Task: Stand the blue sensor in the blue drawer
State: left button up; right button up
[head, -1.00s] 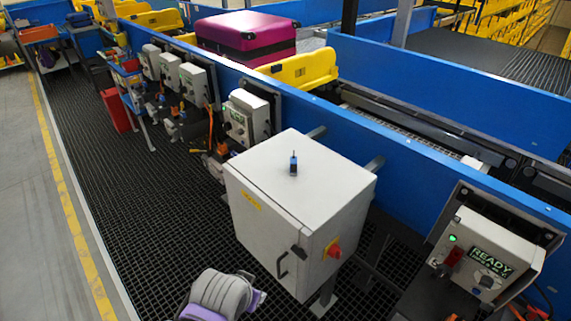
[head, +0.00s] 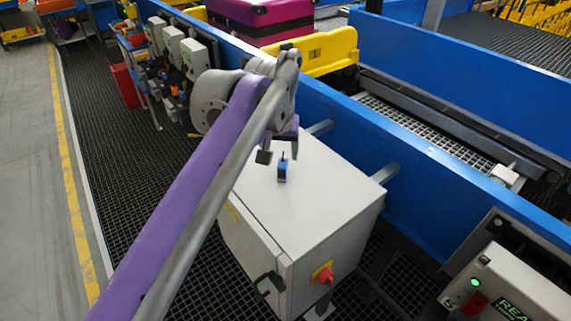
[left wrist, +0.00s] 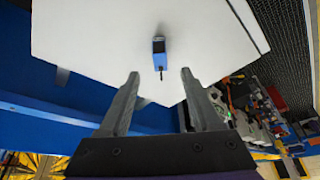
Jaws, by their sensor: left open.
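The blue sensor (head: 282,172), a small blue block with black parts and a thin dark stem, stands upright on top of the white cabinet (head: 325,185). My left gripper (head: 279,151) is open and empty, just behind and above the sensor. In the left wrist view the sensor (left wrist: 159,47) shows centred just beyond the two spread fingertips (left wrist: 160,75), apart from both. I cannot make out a blue drawer for certain in any view. My right gripper is not in view.
A blue conveyor wall (head: 410,170) runs behind the cabinet. A grey control box (head: 515,290) stands at the right. The cabinet top around the sensor is clear.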

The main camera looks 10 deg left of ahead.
aim_at(282, 164)
pick_arm(q)
jog(key=x, duration=0.4)
jog(key=shift+s+a, duration=0.1)
jog(key=shift+b+x, duration=0.35)
jog(key=shift+x, duration=2.35)
grip_shut()
